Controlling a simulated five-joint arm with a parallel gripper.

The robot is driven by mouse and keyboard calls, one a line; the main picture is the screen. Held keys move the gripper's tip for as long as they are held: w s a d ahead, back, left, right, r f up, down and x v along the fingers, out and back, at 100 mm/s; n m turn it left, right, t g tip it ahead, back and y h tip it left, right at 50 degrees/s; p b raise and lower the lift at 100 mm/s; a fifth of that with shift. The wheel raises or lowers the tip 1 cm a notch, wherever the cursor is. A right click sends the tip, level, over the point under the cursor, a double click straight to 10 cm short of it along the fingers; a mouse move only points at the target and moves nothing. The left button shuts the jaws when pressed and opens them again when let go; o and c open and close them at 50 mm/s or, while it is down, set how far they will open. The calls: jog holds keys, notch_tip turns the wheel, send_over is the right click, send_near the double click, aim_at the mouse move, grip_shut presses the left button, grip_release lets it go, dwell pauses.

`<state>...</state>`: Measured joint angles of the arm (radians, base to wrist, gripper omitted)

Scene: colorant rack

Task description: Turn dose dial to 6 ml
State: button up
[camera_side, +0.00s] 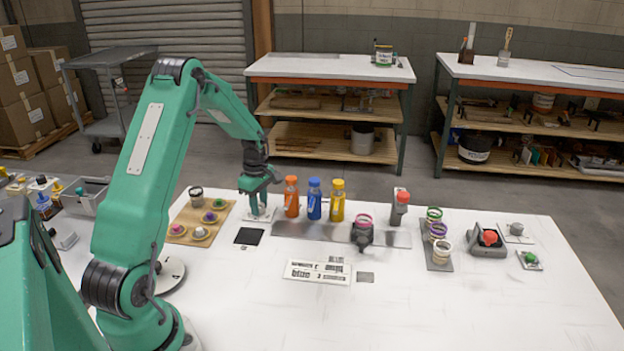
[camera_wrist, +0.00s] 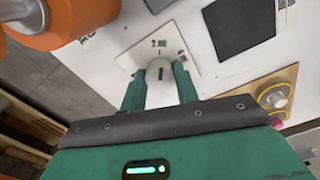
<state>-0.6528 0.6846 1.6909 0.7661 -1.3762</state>
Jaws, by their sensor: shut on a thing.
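The dose dial (camera_wrist: 159,72) is a small light knob with a dark mark, on a white plate (camera_wrist: 140,57) printed with numbers and tick marks. The numbers are too small to read surely, and part of the plate is hidden by my fingers. My gripper (camera_wrist: 160,88) is shut on the dial, with one green finger on each side of it. In the side view my gripper (camera_side: 260,208) points straight down at the plate, left of the orange bottle (camera_side: 291,198); the dial itself is hidden there by the fingers.
Blue (camera_side: 314,199) and yellow (camera_side: 337,201) bottles stand right of the orange one. A black square pad (camera_side: 249,236) lies in front of the plate. The table's front right is clear.

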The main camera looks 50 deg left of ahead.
jog(key=m, duration=0.5)
jog(key=shift+m, duration=0.4)
jog(key=m, duration=0.5)
jog(key=shift+r+m, duration=0.1)
jog(key=shift+m, duration=0.2)
jog(key=m, duration=1.1)
jog(key=o, duration=1)
jog(key=shift+c, duration=0.2)
